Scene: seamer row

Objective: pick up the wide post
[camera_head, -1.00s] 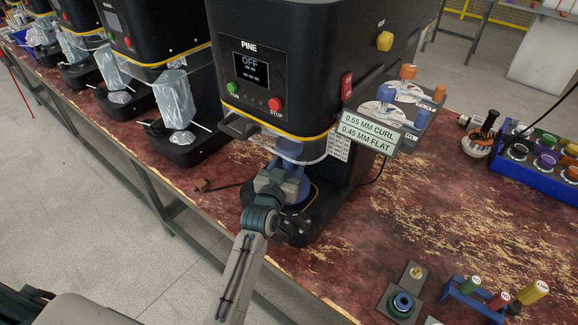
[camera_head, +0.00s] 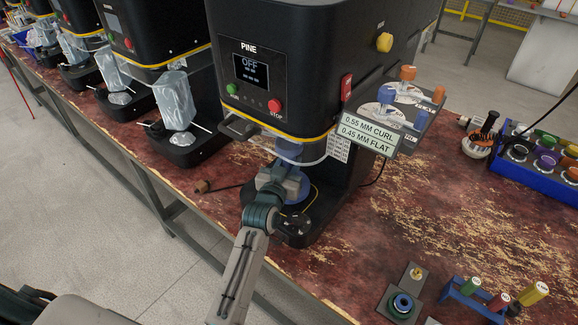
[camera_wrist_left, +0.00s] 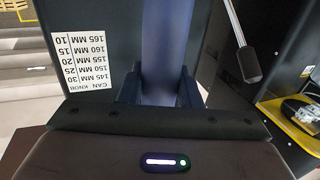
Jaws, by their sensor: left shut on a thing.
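A broad dark-blue post (camera_wrist_left: 163,40), which I take to be the wide post, stands between the jaws of my left gripper (camera_wrist_left: 160,92) in the left wrist view. Part of its blue body (camera_head: 289,150) also shows in the head view, under the head of the PINE seamer (camera_head: 250,30). My left gripper (camera_head: 277,178) is shut on it, above the seamer's round base, and hides much of it. I cannot tell whether its foot touches the base. My right gripper is not in view.
The seamer's screen (camera_head: 252,68) reads OFF. A lever with a dark grip (camera_wrist_left: 248,65) hangs beside the post. A sign stand (camera_head: 372,131), a blue rack of coloured knobs (camera_head: 540,165) and several small tools lie to the right. The worn red bench (camera_head: 420,210) is clear between.

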